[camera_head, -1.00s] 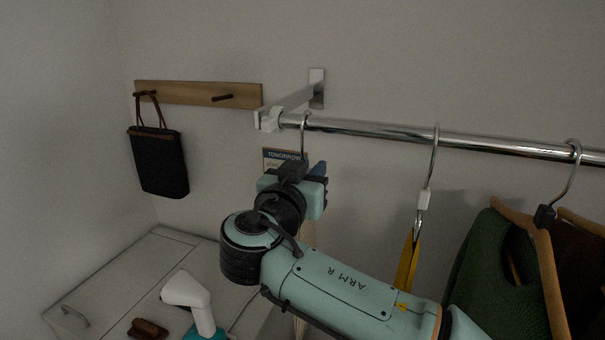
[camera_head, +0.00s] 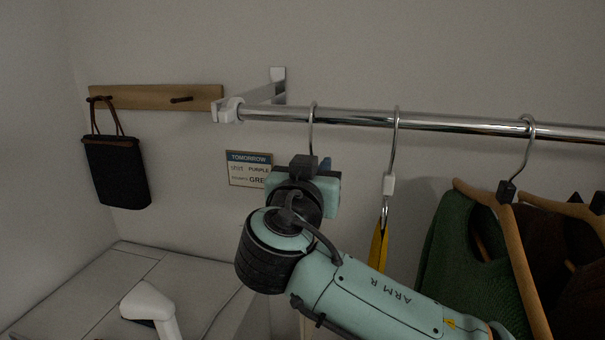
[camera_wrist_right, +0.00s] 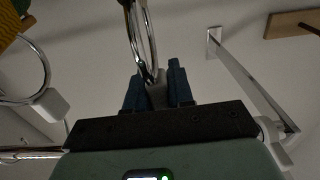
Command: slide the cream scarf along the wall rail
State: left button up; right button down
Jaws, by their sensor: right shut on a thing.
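A metal hanger hook (camera_head: 312,128) hangs on the chrome wall rail (camera_head: 350,118). My right gripper (camera_head: 324,167) is just below the rail at this hook. In the right wrist view, its two dark blue fingers (camera_wrist_right: 158,88) are shut on a small grey block (camera_wrist_right: 157,95) at the base of the metal hook (camera_wrist_right: 140,42). The cream scarf is mostly hidden behind my right arm; I cannot make out its shape. My left gripper is not in view.
To the right hang a yellow item (camera_head: 379,246) on a white-blocked hook and a green garment (camera_head: 450,245) on a wooden hanger. The rail's bracket (camera_head: 279,85) is left of my gripper. A sign (camera_head: 249,168) and a black bag (camera_head: 117,172) are farther left.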

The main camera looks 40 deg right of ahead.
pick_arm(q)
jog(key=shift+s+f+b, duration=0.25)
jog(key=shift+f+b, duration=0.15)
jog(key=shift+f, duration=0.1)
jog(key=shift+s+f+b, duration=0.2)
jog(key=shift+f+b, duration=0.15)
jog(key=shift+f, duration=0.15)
pick_arm(e)
jog(key=shift+s+d, duration=1.25)
jog(key=shift+s, duration=0.25)
jog(key=c, duration=0.9)
grip_release()
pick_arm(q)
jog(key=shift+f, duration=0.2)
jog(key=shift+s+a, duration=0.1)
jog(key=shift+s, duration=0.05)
